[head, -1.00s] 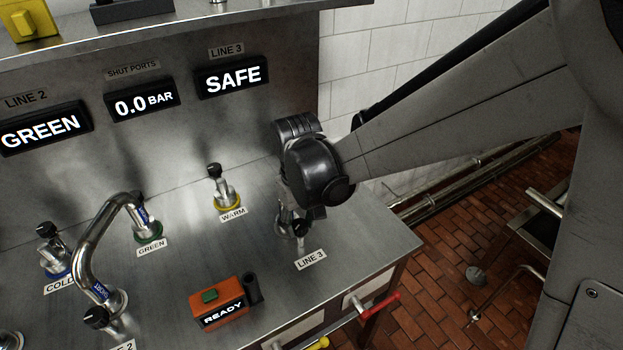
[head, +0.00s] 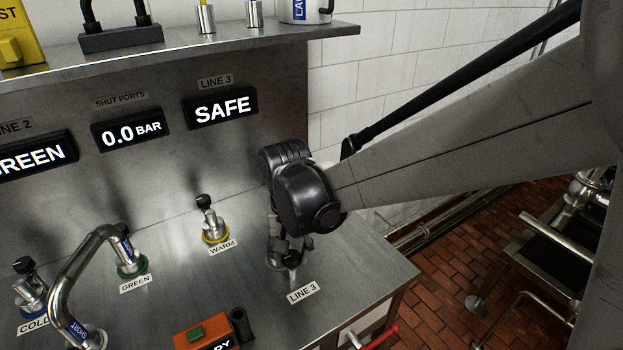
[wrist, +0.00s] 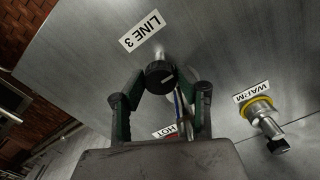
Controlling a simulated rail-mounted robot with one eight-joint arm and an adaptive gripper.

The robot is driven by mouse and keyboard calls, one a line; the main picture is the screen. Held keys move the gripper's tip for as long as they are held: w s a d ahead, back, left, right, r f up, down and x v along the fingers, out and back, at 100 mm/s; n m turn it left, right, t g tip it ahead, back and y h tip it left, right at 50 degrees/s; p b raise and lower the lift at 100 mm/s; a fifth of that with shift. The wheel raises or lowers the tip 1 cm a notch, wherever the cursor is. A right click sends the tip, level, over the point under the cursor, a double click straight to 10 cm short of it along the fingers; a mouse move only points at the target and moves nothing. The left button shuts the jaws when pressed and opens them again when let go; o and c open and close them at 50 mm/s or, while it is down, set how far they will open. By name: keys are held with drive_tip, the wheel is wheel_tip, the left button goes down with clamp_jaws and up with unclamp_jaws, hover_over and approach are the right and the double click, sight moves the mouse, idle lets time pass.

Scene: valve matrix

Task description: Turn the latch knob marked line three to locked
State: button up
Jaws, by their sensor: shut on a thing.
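The line three latch knob (wrist: 158,77) is a black round knob on a metal stem, beside the white LINE 3 label (wrist: 142,32) on the steel bench. My gripper (wrist: 155,85) has its two green-lined fingers closed on the knob from either side in the wrist view. In the head view the knob (head: 292,258) shows just below my wrist, behind the LINE 3 label, and my fingers are mostly hidden there. The LINE 3 display (head: 221,107) on the back panel reads SAFE.
The WARM valve (head: 210,220) with a yellow ring and the GREEN valve (head: 127,256) stand to the left. A curved metal pipe (head: 75,270) and an orange box (head: 207,334) are nearer. A HOT label (wrist: 165,131) shows beside my fingers. The bench's right edge is close by.

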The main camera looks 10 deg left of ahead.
idle(0.3)
drive_tip(key=o, duration=1.1)
